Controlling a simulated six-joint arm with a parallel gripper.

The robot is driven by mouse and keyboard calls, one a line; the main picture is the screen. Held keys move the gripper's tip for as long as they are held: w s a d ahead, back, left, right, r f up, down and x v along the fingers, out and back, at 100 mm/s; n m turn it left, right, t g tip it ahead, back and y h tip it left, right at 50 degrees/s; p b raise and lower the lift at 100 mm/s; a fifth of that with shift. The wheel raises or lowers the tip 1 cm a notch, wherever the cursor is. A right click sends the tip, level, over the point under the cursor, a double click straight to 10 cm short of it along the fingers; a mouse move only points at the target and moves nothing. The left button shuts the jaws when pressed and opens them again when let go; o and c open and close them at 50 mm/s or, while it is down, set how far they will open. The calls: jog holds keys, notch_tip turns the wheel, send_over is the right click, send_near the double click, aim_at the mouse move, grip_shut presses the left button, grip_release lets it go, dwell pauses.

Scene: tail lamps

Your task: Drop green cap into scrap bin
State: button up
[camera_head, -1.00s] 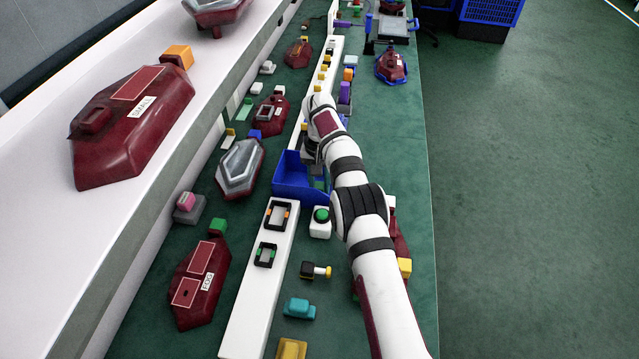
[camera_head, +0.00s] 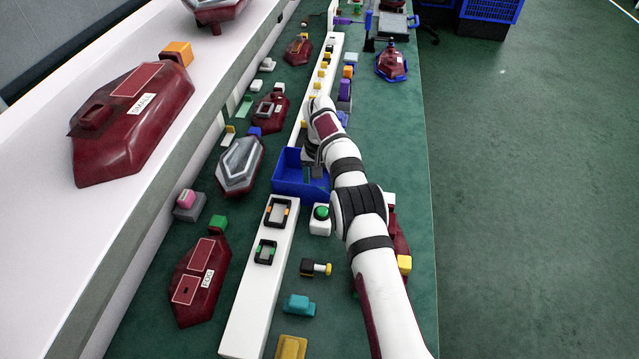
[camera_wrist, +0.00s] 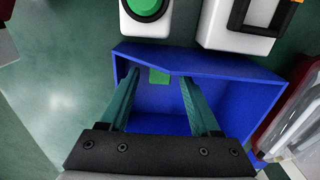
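The blue scrap bin (camera_head: 287,187) stands on the bench at the end of the white rail, and it fills the middle of the wrist view (camera_wrist: 245,110). My gripper (camera_wrist: 158,79) is open, its two green fingers spread and reaching over or into the bin. A small green cap (camera_wrist: 159,76) shows between the fingertips, close to the bin's wall, with a gap to each finger. I cannot tell its exact depth in the bin. In the head view my gripper (camera_head: 316,172) is at the bin, partly hidden by my arm.
A white block with a green button (camera_head: 320,212) stands close to the bin. A white rail (camera_head: 262,270) carries two dark frames. A grey-topped lamp (camera_head: 240,164) is left of the bin. Another green block (camera_head: 218,223) sits by the FOG lamp (camera_head: 200,280).

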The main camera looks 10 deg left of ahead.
jog(key=s+d+r+m, duration=0.1)
jog(key=d+r, duration=0.1)
jog(key=r, duration=0.7)
jog(key=s+d+r, duration=0.2)
jog(key=d+r, duration=0.1)
jog(key=r, duration=0.6)
jog(key=s+d+r+m, duration=0.1)
jog(key=s+d+r, duration=0.55)
jog(key=s, duration=0.35)
jog(key=s+d+f+m+y, duration=0.1)
jog(key=s+d+f, duration=0.1)
jog(key=s, duration=1.2)
jog(key=s+d+f+m, duration=0.2)
jog(key=s+d+f, duration=0.1)
jog(key=s, duration=1.1)
jog(key=shift+s+m+y, duration=0.15)
jog(key=shift+m+y, duration=0.15)
jog(key=shift+y, duration=0.1)
jog(key=shift+f, duration=0.1)
